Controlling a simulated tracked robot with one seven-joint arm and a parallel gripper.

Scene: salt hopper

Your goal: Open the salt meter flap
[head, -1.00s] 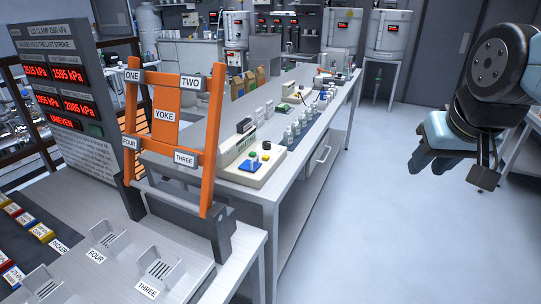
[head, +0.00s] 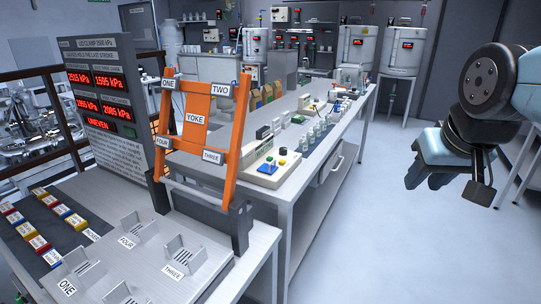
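I cannot pick out a salt meter flap or name a salt hopper for sure in the head view. My gripper (head: 428,182) hangs at the right, over open floor and apart from everything. Its dark fingers point down and are partly seen; whether they are open or shut is unclear. Grey-white vessels with red displays stand far at the back, one (head: 365,48) left of another (head: 402,52). Any flap on them is too small to tell.
An orange yoke frame (head: 197,124) stands on the near bench, beside a grey display panel (head: 112,130). A long bench (head: 325,140) with bottles and a button box (head: 268,168) runs back from there. The floor (head: 375,220) right of it is clear.

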